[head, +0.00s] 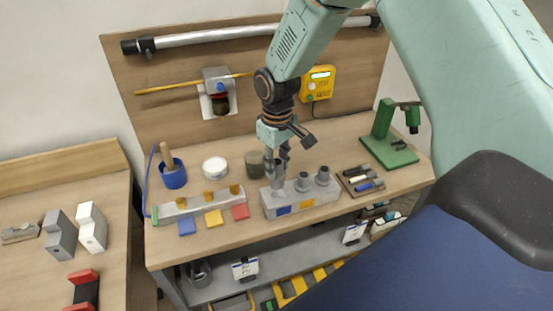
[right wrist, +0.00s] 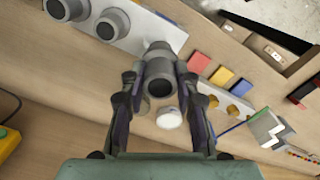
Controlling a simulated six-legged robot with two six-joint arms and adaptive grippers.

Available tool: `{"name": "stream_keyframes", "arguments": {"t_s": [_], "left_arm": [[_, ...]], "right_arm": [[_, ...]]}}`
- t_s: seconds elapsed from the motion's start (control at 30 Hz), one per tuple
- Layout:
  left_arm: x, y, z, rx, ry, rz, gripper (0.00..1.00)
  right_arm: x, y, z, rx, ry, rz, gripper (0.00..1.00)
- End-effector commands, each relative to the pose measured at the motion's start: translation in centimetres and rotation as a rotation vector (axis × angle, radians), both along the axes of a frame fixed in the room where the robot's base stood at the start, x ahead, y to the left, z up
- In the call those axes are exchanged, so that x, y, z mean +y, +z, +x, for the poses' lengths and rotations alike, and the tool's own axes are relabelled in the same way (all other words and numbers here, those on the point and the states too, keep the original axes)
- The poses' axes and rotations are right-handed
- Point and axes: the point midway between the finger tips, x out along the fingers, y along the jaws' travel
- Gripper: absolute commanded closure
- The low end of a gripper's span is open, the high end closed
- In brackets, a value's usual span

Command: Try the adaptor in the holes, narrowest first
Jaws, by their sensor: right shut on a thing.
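My right gripper (head: 277,152) points down over the left end of a pale grey block (head: 300,204) with blue and yellow marks on its front. It is shut on a grey stepped cylinder, the adaptor (head: 275,178). In the right wrist view the fingers (right wrist: 158,98) close on both sides of the adaptor (right wrist: 160,62), whose dark round opening faces the camera. Two grey round sockets, one in the middle (head: 303,182) and one at the right (head: 322,176), stand on the block. The adaptor's lower end meets the block's left end; I cannot tell whether it is inside a hole. My left gripper is out of view.
A rail with brass knobs (head: 200,206) and blue, yellow and red squares (head: 214,218) lie left of the block. Behind are a blue cup (head: 173,177), a white lid (head: 215,167) and a dark jar (head: 255,164). A tool tray (head: 347,184) and green stand (head: 384,122) stand right.

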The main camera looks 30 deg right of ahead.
Motion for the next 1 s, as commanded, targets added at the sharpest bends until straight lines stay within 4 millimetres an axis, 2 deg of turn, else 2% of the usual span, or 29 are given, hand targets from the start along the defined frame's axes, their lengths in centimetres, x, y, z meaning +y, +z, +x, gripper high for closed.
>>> {"name": "stream_keyframes", "arguments": {"t_s": [0.1, 0.33, 1.0], "left_arm": [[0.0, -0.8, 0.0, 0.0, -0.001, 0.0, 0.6], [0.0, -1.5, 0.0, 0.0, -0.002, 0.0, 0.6], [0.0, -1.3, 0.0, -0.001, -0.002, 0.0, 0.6]], "right_arm": [[0.0, -1.4, 0.0, 0.001, -0.001, 0.001, 1.0], [0.0, -2.7, 0.1, 0.001, 0.0, 0.001, 1.0], [0.1, -2.8, 0.1, 0.001, 0.0, -0.001, 1.0]]}}
